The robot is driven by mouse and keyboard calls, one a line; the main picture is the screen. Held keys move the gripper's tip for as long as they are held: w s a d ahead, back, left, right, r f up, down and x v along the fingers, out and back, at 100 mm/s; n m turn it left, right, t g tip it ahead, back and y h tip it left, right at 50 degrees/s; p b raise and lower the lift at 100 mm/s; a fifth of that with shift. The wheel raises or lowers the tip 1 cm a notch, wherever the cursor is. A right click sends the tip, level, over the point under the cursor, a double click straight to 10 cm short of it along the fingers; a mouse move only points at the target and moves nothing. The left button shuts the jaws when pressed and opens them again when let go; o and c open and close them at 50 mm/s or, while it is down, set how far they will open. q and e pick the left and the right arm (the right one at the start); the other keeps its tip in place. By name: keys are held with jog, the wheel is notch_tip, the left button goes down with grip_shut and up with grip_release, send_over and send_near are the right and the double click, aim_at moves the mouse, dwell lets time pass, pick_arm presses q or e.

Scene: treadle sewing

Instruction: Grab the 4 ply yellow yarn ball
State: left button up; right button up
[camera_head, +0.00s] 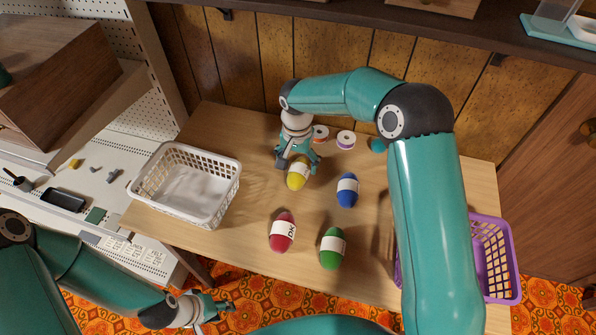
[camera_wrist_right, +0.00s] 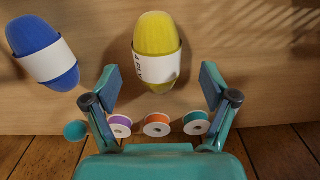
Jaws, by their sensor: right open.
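The yellow yarn ball (camera_head: 298,174) with a white label lies on the wooden table. In the right wrist view the yellow ball (camera_wrist_right: 156,32) is ahead, its labelled lower end near the gap between the fingertips. My right gripper (camera_head: 296,163) is open above the ball, partly covering it in the head view. Its two fingers (camera_wrist_right: 162,84) are spread in the wrist view, with nothing gripped. Whether they touch the ball is not clear. My left gripper (camera_head: 214,306) is low at the left, off the table's front edge, over the patterned floor; its opening is unclear.
Blue (camera_head: 347,190), red (camera_head: 283,232) and green (camera_head: 332,249) yarn balls lie nearby. Thread spools (camera_head: 346,139) sit behind the gripper near the wall. A white basket (camera_head: 186,215) stands left, a purple basket (camera_head: 513,270) right, partly behind my right arm.

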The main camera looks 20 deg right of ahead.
aim_at(298, 169)
jog(key=shift+s+f+p, duration=0.2)
jog(key=shift+f+p, duration=0.35)
jog(key=shift+f, duration=1.8)
jog(key=c, duration=1.2)
